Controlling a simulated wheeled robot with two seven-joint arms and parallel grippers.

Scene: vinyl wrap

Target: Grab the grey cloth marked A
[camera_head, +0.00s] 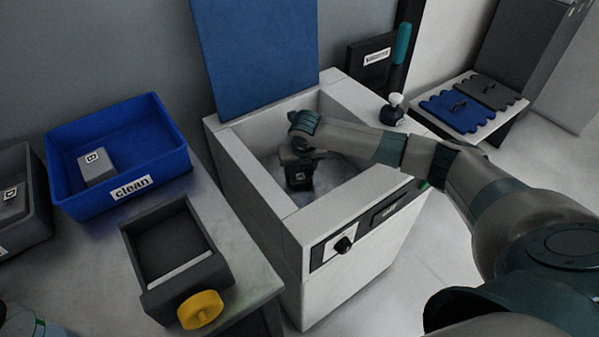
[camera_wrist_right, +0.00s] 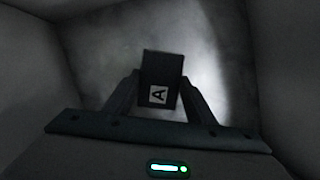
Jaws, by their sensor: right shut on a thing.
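The grey cloth marked A looks like a small dark block (camera_head: 299,178) inside the open white machine (camera_head: 262,196). In the right wrist view the cloth (camera_wrist_right: 162,70) shows its white A label between the fingers. My right gripper (camera_head: 300,163) reaches down into the machine's opening, with its fingers (camera_wrist_right: 160,98) on both sides of the cloth, shut on it. In the wrist view the machine's walls surround the gripper. I cannot tell whether the cloth touches the machine's floor. My left gripper is not in view.
A blue bin (camera_head: 165,160) labelled clean holds a grey block (camera_head: 97,168). A dark bin (camera_head: 30,225) holds another labelled block (camera_head: 13,197). A dark tray with a yellow knob (camera_head: 201,309) sits on the table. A blue panel (camera_head: 255,60) stands behind the machine.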

